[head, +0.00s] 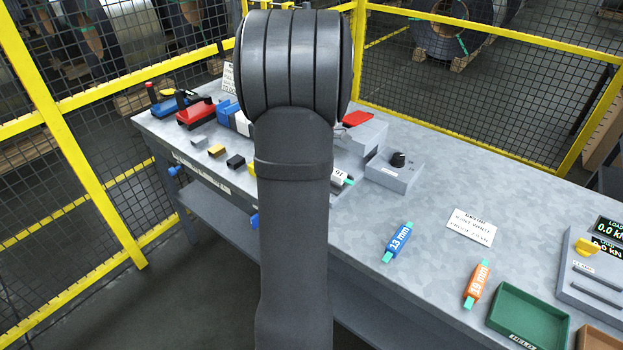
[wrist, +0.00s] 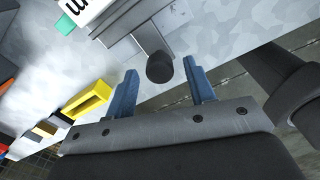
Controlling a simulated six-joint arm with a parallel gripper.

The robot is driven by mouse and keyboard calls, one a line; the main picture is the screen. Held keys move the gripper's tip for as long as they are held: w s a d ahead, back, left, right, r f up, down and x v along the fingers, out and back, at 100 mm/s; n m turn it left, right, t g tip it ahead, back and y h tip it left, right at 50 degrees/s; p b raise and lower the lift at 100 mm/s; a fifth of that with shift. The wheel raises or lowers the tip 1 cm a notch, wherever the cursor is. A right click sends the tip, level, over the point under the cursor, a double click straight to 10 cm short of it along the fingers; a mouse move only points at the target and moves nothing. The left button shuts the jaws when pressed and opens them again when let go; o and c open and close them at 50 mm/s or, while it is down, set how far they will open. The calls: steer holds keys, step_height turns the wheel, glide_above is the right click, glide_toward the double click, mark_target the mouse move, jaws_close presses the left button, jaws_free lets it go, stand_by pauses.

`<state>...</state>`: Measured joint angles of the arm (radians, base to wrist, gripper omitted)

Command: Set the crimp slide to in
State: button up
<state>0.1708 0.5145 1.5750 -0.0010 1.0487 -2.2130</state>
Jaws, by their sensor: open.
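The crimp slide appears to be the grey bar with a dark round knob (wrist: 160,67) that sticks out from a grey block (wrist: 118,22) in the wrist view. My gripper (wrist: 159,72) is open, with one blue finger to each side of the knob. I cannot tell whether either finger touches it. Next to the block is a white-labelled piece (wrist: 85,8) with a teal end; it also shows in the head view (head: 338,177).
A grey box with a black knob (head: 398,158) stands right of my arm. Small blocks, including a yellow one (head: 217,151), lie to the left. Blue 13 mm (head: 399,242) and orange 19 mm (head: 478,284) pieces and a green tray (head: 530,345) lie to the right.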

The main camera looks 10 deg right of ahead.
jaws_close()
steer(key=w+d, duration=0.5)
steer(key=w, duration=0.1)
steer(key=shift+d, duration=0.4)
jaws_free()
step_height(320, 180, up, 17)
steer(key=shift+r, duration=0.2)
